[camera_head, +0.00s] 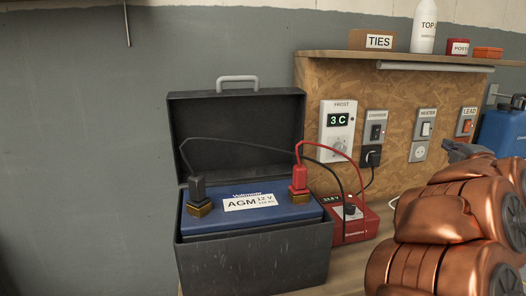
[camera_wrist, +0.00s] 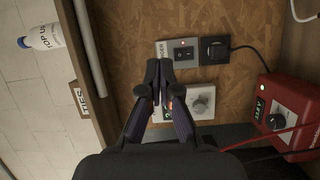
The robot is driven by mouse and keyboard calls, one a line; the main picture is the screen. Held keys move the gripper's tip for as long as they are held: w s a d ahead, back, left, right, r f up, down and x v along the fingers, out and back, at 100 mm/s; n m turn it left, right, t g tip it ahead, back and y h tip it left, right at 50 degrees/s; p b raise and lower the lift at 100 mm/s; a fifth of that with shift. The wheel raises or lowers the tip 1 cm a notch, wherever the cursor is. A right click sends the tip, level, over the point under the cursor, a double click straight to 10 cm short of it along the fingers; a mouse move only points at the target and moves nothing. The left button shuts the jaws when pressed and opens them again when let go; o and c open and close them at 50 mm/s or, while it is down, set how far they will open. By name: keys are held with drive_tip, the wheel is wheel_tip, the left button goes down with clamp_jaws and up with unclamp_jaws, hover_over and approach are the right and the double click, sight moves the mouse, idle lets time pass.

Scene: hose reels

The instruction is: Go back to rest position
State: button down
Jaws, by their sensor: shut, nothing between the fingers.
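My gripper (camera_wrist: 161,80) is in the wrist view with its two dark fingers together and nothing between them. It is in front of the wooden wall board and covers part of the frost thermostat there. My copper-coloured arm fills the lower right of the head view.
An open black box (camera_head: 254,262) holds a blue AGM battery (camera_head: 215,222) with black and red clamps on it. Cables run to a red charger (camera_head: 358,226). Behind are the frost thermostat (camera_head: 337,131), switches, and a shelf (camera_head: 405,60).

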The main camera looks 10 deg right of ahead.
drive_tip(key=s+a+f+m+g+y+p, duration=0.15)
drive_tip(key=s+a+f+m+g, duration=0.3)
drive_tip(key=a, duration=0.45)
drive_tip(key=s+a+f+m+g+p, duration=0.35)
drive_tip(key=a+f+m, duration=0.2)
drive_tip(key=a, duration=0.35)
drive_tip(key=s+a+f+m+g+y+p, duration=0.1)
drive_tip(key=s+a+f+m+g, duration=0.4)
drive_tip(key=a, duration=0.4)
drive_tip(key=s+a+f+n+g+y+p, duration=0.1)
drive_tip(key=s+a+f+g+y, duration=0.1)
drive_tip(key=s+a, duration=0.6)
drive_tip(key=s+a+f+n+g+y+p, duration=0.1)
drive_tip(key=s+a+f+g+y, duration=0.1)
drive_tip(key=s+a, duration=0.7)
drive_tip(key=shift+a+f+g, duration=0.3)
drive_tip(key=shift+f+g, duration=0.35)
drive_tip(key=shift+g, duration=0.15)
